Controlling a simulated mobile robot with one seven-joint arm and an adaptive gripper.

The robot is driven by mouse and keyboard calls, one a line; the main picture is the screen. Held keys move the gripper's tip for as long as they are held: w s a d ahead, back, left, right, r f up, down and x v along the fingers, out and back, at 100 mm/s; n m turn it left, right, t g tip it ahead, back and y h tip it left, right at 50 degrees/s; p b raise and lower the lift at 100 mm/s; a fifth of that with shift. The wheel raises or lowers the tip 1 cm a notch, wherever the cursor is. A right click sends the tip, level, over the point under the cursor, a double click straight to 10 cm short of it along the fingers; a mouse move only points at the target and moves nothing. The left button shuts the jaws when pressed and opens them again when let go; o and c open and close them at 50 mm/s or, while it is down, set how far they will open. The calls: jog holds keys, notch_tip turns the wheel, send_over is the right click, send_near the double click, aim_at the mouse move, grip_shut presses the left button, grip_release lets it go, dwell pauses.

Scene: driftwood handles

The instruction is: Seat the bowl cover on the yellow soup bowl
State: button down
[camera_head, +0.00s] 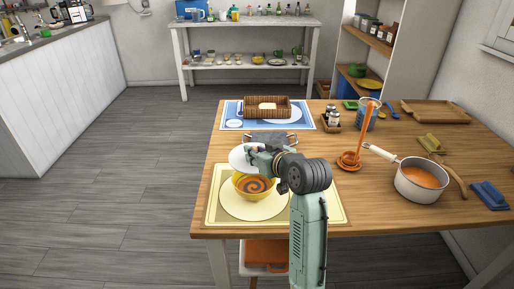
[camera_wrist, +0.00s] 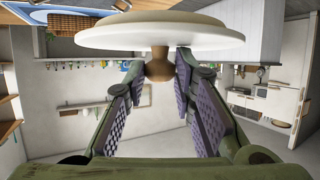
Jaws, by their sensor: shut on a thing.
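The bowl cover (camera_head: 238,158) is a white round disc with a wooden knob. In the wrist view the cover (camera_wrist: 160,38) spans the top, and its knob (camera_wrist: 158,68) sits between my fingertips. My gripper (camera_head: 256,156) is shut on that knob; it also shows in the wrist view (camera_wrist: 160,62). The yellow soup bowl (camera_head: 242,194) stands upright on the near placemat, holding orange soup with a dark swirl. The cover is above the bowl's far side, slightly to the left, and the soup still shows. The exact gap between cover and rim is hard to tell.
The bowl rests on a yellow placemat (camera_head: 218,213). Behind it lie a dark trivet (camera_head: 268,138) and a blue placemat with a wicker basket (camera_head: 252,112).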

jog(key=shift+s+f, duration=0.1)
jog(key=shift+f, duration=0.35)
jog(key=shift+f+b, duration=2.7)
jog(key=shift+f, duration=0.55)
jog(key=shift+f, duration=0.15)
jog(key=c, duration=1.2)
grip_release()
jog(key=shift+c, duration=0.2)
